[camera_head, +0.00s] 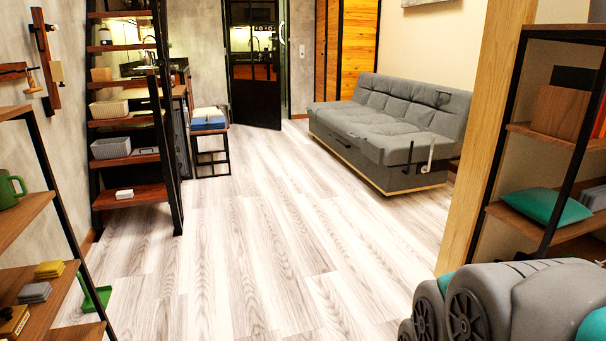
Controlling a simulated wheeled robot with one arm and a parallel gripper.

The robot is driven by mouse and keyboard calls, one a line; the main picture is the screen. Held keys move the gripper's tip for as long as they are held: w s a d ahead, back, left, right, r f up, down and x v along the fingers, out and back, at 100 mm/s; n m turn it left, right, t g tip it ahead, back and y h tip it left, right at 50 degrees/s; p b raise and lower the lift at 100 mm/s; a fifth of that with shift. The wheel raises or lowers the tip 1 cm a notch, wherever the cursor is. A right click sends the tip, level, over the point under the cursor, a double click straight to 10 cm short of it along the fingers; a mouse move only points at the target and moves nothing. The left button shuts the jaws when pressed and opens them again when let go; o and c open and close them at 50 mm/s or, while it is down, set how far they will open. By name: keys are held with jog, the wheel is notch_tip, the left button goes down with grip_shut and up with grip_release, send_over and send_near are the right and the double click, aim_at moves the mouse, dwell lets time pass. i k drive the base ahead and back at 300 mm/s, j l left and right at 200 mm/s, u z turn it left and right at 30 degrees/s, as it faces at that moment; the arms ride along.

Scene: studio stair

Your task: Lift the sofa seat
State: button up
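The grey sofa (425,93) stands against the right wall, well ahead of me across the floor. Its cushioned seat (365,124) lies flat in front of the upright backrest. A wooden strip runs along the sofa's base. A thin black handle-like piece and a white one (431,154) stick up at the near end of the seat. Grey and teal links of my own arm fill the lower right corner. My gripper is not in view, and nothing touches the sofa.
Open wooden floor (250,235) lies between me and the sofa. A wooden post (492,130) and a shelf with a teal cushion (546,206) stand at right. Shelves with baskets (110,148) line the left. A bench (209,130) and glass door (254,75) are farther back.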

aim_at(383, 138)
jog(key=i, duration=2.7)
jog(key=i+j+z, duration=0.1)
jog(key=i, duration=1.25)
jog(key=i+j, duration=0.1)
jog(key=i, duration=1.3)
